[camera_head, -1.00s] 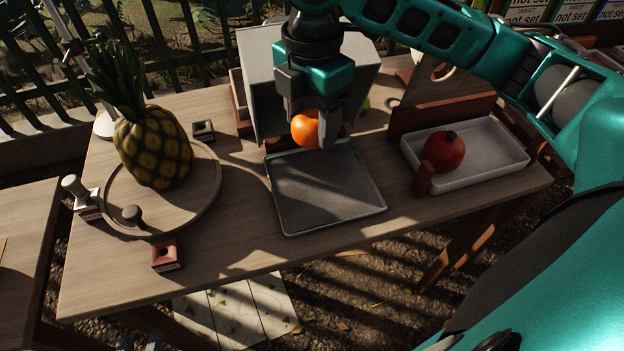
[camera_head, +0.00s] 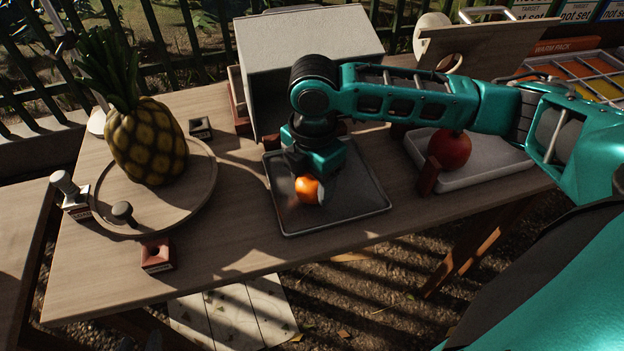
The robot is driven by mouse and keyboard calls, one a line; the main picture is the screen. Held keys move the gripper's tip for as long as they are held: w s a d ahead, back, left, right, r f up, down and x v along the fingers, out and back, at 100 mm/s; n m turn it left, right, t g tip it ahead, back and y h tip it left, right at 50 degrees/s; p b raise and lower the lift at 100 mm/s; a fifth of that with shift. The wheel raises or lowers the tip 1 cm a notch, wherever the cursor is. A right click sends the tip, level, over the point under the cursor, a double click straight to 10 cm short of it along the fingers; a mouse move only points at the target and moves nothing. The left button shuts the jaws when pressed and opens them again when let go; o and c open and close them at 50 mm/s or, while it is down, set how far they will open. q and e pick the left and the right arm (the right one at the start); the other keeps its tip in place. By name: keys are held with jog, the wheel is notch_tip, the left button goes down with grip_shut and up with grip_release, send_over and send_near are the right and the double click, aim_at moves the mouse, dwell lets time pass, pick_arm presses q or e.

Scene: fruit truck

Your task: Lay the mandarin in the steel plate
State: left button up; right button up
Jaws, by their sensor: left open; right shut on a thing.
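The orange mandarin (camera_head: 308,189) is at my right gripper (camera_head: 312,192), which is shut on it. They are over the middle of the steel plate (camera_head: 350,215), a square grey tray with a thin raised rim. The gripper's body and arm hide part of the mandarin and the plate's back area. I cannot tell whether the mandarin touches the plate's floor. My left gripper is not in view.
A pineapple (camera_head: 146,142) stands on a round wooden board (camera_head: 200,195) at left. A white tray (camera_head: 480,172) with a red pomegranate (camera_head: 450,150) is at right. A grey box (camera_head: 305,40) stands behind the plate. The table front is mostly clear.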

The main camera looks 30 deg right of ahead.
aim_at(312, 180)
pick_arm(q)
jog(key=shift+s+a, duration=0.1)
jog(key=shift+s, duration=0.05)
pick_arm(e)
jog(key=shift+f, duration=0.25)
jog(key=o, duration=1.2)
jog(key=shift+c, duration=0.2)
pick_arm(q)
jog(key=shift+s+a+f, duration=0.1)
jog(key=shift+s+f, duration=0.05)
jog(key=shift+f, duration=0.15)
pick_arm(e)
jog(key=shift+r, duration=0.15)
pick_arm(q)
jog(key=r+p, duration=0.2)
jog(key=shift+s+a+y+p, duration=0.2)
jog(key=shift+a+y+p, duration=0.1)
jog(key=shift+a+p, duration=0.1)
pick_arm(e)
notch_tip(312, 180, up, 12)
jog(key=shift+r, duration=0.2)
pick_arm(q)
jog(key=shift+d, duration=0.15)
pick_arm(e)
jog(key=shift+s, duration=0.1)
